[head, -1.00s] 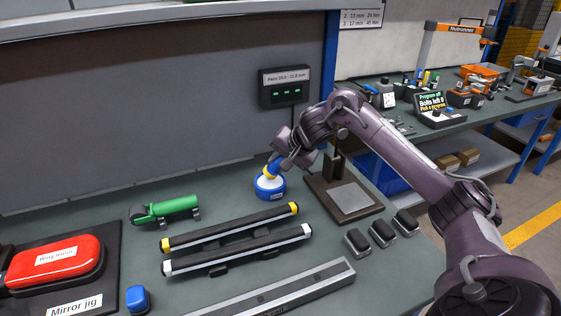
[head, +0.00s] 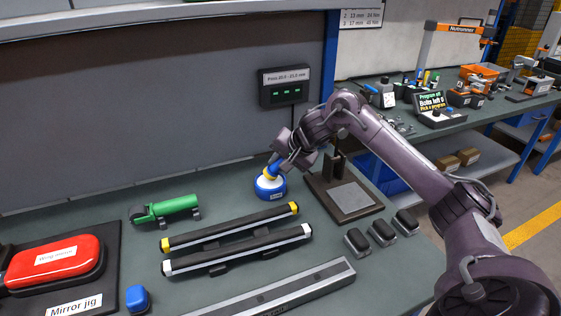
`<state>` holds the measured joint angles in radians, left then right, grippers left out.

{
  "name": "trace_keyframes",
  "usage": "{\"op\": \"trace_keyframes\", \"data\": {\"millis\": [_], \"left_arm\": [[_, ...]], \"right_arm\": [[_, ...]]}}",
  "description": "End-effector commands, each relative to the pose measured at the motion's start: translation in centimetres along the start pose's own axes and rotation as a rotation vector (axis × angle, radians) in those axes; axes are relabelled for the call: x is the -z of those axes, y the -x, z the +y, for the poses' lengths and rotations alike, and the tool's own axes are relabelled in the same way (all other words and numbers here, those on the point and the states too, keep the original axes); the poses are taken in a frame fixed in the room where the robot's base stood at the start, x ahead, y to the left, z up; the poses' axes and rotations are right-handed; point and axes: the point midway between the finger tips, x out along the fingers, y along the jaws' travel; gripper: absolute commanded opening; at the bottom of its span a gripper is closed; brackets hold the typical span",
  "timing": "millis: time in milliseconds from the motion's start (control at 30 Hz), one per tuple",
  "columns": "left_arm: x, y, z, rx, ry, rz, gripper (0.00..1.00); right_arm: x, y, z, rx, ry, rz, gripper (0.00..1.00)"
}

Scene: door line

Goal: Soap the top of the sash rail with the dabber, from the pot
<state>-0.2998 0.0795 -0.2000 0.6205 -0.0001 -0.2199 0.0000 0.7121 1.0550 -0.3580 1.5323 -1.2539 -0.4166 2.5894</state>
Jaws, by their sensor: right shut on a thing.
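My right gripper (head: 281,158) reaches in from the right and is shut on the dabber (head: 274,167), which shows as a small blue and yellow piece. The dabber is at the top of the round blue pot (head: 270,188), tilted. Its lower end is hidden, so I cannot tell how deep it sits. A long grey rail (head: 290,288), which looks like the sash rail, lies at a slant along the bench's front, cut off by the lower picture edge. My left gripper is not in view.
Two black bars with yellow and white ends (head: 240,248) lie between pot and rail. A green tool (head: 170,208), mirror jig (head: 80,302) and blue block (head: 137,298) are left. A dark stand (head: 349,198) and three small dark blocks (head: 383,233) are right.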

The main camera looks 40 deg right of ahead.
Motion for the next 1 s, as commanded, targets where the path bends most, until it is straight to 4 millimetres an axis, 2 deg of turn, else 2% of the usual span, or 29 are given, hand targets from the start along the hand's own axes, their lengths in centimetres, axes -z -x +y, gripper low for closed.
{"op": "trace_keyframes", "data": {"millis": [1000], "left_arm": [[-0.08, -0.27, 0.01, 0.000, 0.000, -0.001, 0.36]], "right_arm": [[-0.27, -0.77, 0.55, -0.001, 0.000, -0.001, 0.01]]}}
